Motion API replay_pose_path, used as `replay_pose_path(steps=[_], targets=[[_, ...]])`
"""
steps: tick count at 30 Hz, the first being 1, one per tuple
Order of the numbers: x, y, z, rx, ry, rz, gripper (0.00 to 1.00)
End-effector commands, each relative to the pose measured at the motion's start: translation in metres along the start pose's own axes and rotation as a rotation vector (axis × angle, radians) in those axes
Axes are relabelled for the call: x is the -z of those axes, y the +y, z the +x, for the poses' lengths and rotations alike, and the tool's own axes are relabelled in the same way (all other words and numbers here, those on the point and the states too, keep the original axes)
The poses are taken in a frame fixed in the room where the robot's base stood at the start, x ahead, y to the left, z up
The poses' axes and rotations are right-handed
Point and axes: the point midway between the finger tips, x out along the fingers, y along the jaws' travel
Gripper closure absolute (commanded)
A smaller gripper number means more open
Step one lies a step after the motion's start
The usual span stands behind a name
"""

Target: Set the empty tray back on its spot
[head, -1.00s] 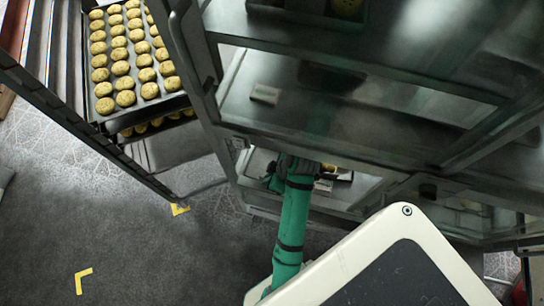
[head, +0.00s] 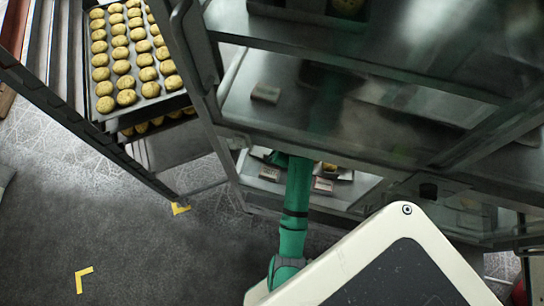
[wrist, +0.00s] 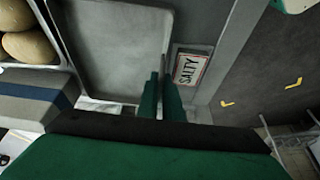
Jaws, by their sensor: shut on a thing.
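The empty tray (wrist: 115,45) is a bare grey metal tray with a raised rim, in the upper left middle of the wrist view. My gripper (wrist: 161,88), with green fingers, is shut on its right rim, close to the near corner. A small SALTY sign (wrist: 189,68) lies on the pale surface just right of the tray. In the head view my green arm reaches in beneath the upper shelf, which hides the gripper and most of the tray. I cannot tell whether the tray rests on the surface.
Round breads (wrist: 22,38) and a blue-striped box (wrist: 38,108) are close left of the tray. In the head view, a rack tray of cookies (head: 133,60) stands upper left, and the metal upper shelf (head: 330,110) overhangs my arm. Yellow floor marks (head: 83,279) lie on open floor.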

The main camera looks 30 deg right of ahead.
Motion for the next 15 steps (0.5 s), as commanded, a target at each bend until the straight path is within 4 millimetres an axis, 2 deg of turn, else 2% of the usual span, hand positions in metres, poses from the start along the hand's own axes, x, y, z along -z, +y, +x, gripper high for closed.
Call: replay_pose_path(steps=[9, 11, 15], targets=[[-0.0007, 0.0001, 0.0022, 0.0, 0.0, -0.001, 1.0], [-0.001, 0.0, 0.0024, 0.0, 0.0, -0.001, 0.86], [-0.0009, 0.0001, 0.0022, 0.0, 0.0, -0.001, 0.86]])
